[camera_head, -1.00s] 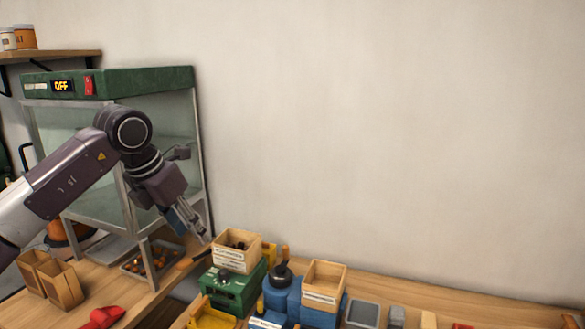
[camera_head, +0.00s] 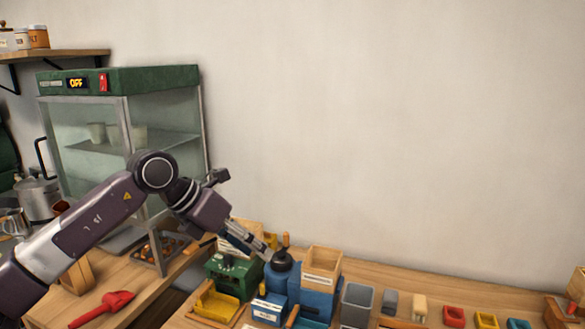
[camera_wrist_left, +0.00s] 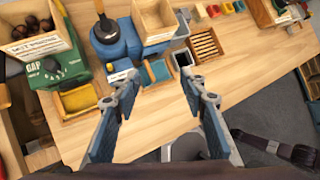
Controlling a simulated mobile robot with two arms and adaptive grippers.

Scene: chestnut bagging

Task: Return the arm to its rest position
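My left arm (camera_head: 90,225) reaches in from the left in the head view, bent at the elbow and angled down to the right. My left gripper (camera_head: 262,246) is above the workbench, in front of the box on the green machine. My right gripper is in neither view.
The green machine (camera_wrist_left: 52,76) carries a wooden box of chestnuts (camera_wrist_left: 38,45). Beside it stands the blue machine (camera_wrist_left: 113,45) with a wooden box (camera_head: 321,262). A glass warming cabinet (camera_head: 85,135) reading OFF stands behind my arm. Small trays line the right.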

